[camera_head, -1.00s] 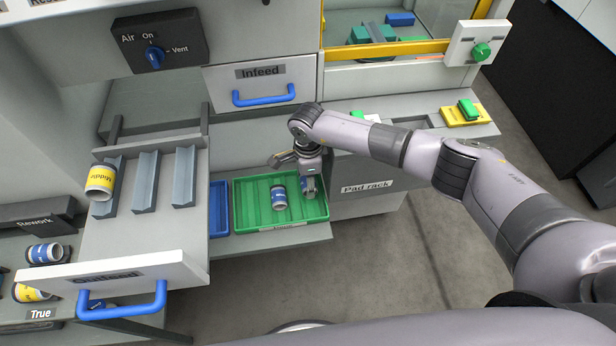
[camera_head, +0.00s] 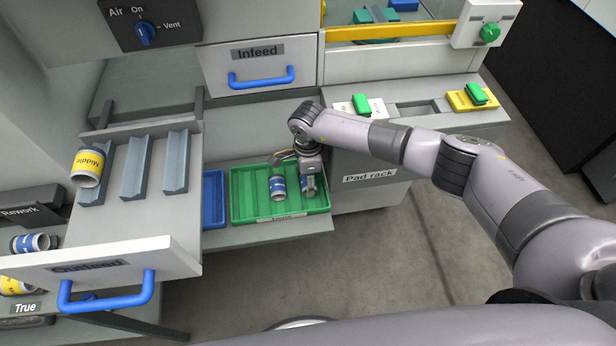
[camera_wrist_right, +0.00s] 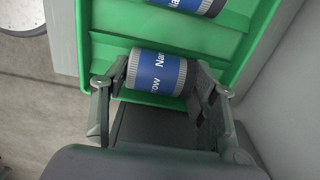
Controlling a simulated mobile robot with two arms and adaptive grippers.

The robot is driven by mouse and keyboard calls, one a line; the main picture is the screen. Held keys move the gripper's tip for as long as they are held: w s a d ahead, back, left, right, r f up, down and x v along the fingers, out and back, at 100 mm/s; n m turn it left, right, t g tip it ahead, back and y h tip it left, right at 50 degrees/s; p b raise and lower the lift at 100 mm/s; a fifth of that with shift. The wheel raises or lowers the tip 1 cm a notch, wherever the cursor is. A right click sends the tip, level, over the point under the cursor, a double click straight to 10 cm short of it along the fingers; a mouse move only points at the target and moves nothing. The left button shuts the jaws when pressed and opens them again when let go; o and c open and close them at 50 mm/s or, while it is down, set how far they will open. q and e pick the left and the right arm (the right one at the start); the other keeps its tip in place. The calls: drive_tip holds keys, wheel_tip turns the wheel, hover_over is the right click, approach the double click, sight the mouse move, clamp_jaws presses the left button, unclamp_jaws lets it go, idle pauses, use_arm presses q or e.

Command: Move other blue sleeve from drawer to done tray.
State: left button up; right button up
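The green done tray (camera_head: 240,212) sits on a low shelf in the head view. One blue sleeve (camera_head: 277,188) with pale ends lies in it. My right gripper (camera_head: 309,187) points down into the tray's right part, with a second blue sleeve (camera_head: 307,184) between its fingers. In the right wrist view this sleeve (camera_wrist_right: 157,72) reads "Narrow", and the fingers (camera_wrist_right: 160,85) close on its two ends. I cannot tell whether it touches the tray floor. The open Outfeed drawer (camera_head: 150,215) holds a yellow "Middle" sleeve (camera_head: 89,166) on its left rail; the other rails are empty. My left gripper is not in view.
A blue tray (camera_head: 214,200) adjoins the green tray on the left. The Rework area at far left has a blue sleeve (camera_head: 32,243) and a yellow one (camera_head: 15,285). The Infeed drawer (camera_head: 258,65) is shut above.

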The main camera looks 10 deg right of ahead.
drive_tip(key=o, duration=0.5)
wheel_tip(320, 180, up, 12)
idle(0.6)
drive_tip(key=shift+f, duration=0.1)
idle(0.4)
